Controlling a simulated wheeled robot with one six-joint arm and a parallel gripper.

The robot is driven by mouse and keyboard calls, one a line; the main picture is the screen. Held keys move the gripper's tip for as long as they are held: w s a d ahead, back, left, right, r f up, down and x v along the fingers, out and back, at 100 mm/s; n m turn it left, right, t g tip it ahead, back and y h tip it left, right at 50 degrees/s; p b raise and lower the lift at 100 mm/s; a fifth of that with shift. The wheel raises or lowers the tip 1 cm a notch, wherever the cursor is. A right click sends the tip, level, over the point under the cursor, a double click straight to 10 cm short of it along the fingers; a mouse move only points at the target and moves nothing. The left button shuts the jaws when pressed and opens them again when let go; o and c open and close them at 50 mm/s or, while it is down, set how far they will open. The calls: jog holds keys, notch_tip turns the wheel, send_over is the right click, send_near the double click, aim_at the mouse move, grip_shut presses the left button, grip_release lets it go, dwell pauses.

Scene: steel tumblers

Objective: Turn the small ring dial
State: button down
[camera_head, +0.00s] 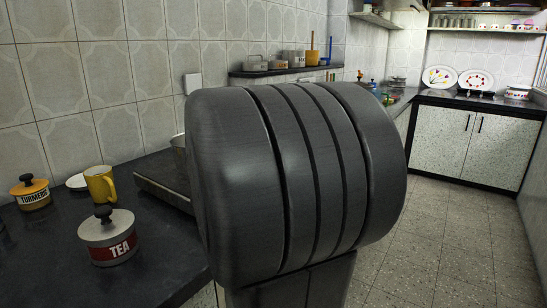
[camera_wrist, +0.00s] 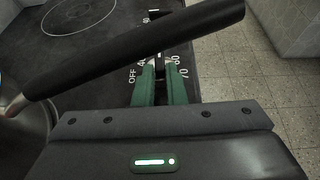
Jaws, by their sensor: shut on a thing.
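In the wrist view the small ring dial (camera_wrist: 160,62) is a dark knob on the black cooktop's control strip, with OFF and white numbers printed around it. My gripper (camera_wrist: 161,70) has green fingers on either side of the dial and is shut on it. A long black pan handle (camera_wrist: 130,45) crosses the view in front of the fingers and hides part of the dial area. In the head view my dark arm link covers the middle, so the gripper and dial are hidden there.
The handle's pan (camera_wrist: 22,128) shows at the lower left of the wrist view. In the head view a TEA canister (camera_head: 108,237), a yellow mug (camera_head: 101,185) and a TURMERIC canister (camera_head: 31,194) stand on the dark counter (camera_head: 165,265). The tiled floor (camera_head: 440,245) to the right is clear.

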jog(key=shift+w+a+m+g+h+p, duration=0.15)
jog(key=shift+m+g+h+p, duration=0.15)
jog(key=shift+m+h+p, duration=0.25)
jog(key=c, duration=1.5)
grip_release()
jog(key=p+v, duration=0.4)
jog(key=v, duration=0.8)
jog(key=shift+v, duration=0.95)
jog(key=shift+o, duration=0.3)
